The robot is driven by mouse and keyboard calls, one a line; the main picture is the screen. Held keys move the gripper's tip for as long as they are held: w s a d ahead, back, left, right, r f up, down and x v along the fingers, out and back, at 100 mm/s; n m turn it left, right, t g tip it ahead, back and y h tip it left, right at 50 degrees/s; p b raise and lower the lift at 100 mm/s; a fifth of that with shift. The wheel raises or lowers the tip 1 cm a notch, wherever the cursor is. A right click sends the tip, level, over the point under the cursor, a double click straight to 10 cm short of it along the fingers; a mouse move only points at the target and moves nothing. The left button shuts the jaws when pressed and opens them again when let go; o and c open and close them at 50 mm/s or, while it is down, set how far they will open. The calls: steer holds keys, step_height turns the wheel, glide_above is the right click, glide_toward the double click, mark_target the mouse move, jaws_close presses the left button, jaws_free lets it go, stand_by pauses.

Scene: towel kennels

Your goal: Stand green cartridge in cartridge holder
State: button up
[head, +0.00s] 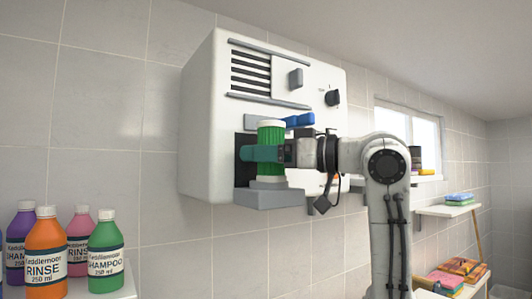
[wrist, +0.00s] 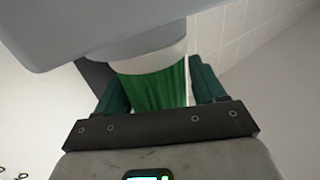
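The green cartridge (head: 270,135) is a ribbed upright cylinder in front of the white wall cabinet. It also shows in the wrist view (wrist: 160,88).
The white cabinet (head: 215,120) has a vent, a handle and a black knob (head: 332,97). A blue part (head: 300,120) sits just behind the cartridge. Several shampoo and rinse bottles (head: 46,255) stand at lower left. Shelves with folded towels (head: 460,267) are at right.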

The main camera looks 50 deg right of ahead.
steer(key=b+v, duration=0.2)
steer(key=v, duration=0.8)
steer(key=shift+d+f, duration=0.2)
steer(key=shift+s+r, duration=0.1)
steer(key=shift+s, duration=0.2)
